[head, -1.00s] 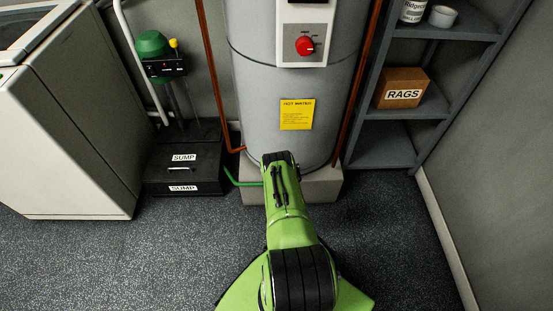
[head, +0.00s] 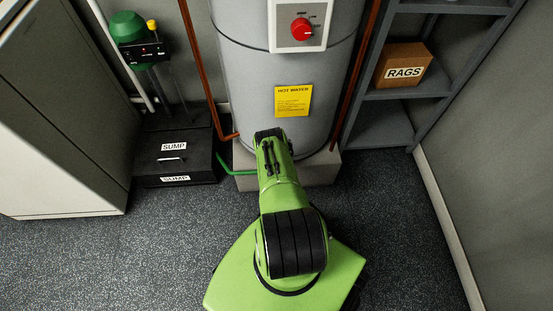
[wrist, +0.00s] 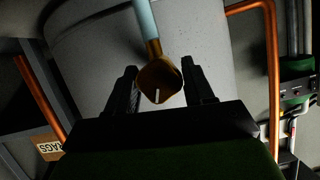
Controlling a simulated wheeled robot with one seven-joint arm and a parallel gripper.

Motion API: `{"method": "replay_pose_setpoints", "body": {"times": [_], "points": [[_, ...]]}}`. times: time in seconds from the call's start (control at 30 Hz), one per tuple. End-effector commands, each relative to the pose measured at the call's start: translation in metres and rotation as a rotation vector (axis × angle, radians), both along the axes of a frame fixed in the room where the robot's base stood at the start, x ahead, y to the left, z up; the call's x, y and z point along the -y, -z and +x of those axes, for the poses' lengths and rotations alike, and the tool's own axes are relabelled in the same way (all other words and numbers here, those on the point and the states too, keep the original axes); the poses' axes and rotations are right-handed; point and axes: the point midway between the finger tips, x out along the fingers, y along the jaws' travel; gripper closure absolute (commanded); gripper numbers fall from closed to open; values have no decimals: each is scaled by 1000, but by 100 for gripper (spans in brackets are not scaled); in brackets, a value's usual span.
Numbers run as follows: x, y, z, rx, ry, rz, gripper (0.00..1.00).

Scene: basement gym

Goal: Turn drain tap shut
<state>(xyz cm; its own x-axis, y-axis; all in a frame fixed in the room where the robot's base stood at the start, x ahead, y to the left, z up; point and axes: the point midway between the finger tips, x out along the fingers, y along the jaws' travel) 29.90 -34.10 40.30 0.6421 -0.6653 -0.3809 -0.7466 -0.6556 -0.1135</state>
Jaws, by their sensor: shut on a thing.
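In the wrist view, the brass-coloured drain tap (wrist: 160,80) is between the two black fingers of my gripper (wrist: 163,92). The fingers are shut on it, and it carries a small white mark. A pale blue-green tube (wrist: 148,20) runs from the tap to the top edge of the picture. In the head view, my green arm reaches the foot of the grey water heater (head: 283,70) and hides the tap and my gripper. A green hose (head: 235,171) shows just left of the arm.
The heater stands on a pale block (head: 318,172), with copper pipes (head: 203,70) on both sides. A black sump box (head: 175,148) and a white cabinet (head: 60,110) are on the left. A grey shelf (head: 385,125) with a RAGS box (head: 403,66) is on the right. Dark floor is clear around me.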

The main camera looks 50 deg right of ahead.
Motion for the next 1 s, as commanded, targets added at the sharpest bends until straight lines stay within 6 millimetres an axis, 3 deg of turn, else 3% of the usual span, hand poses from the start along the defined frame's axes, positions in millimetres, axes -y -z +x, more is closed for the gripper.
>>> {"method": "replay_pose_setpoints", "body": {"times": [0.03,0.1,0.27,0.6,0.9,0.93,1.0], "points": [[0,0,0,1,0,-1,68],[0,0,0,1,0,-1,78],[0,0,0,-39,4,-36,78],[-1,-1,1,-284,1,-250,78],[-1,0,1,-295,-1,-261,78],[-1,0,1,-294,-1,-260,43],[-1,0,1,-294,-1,-260,32]]}}
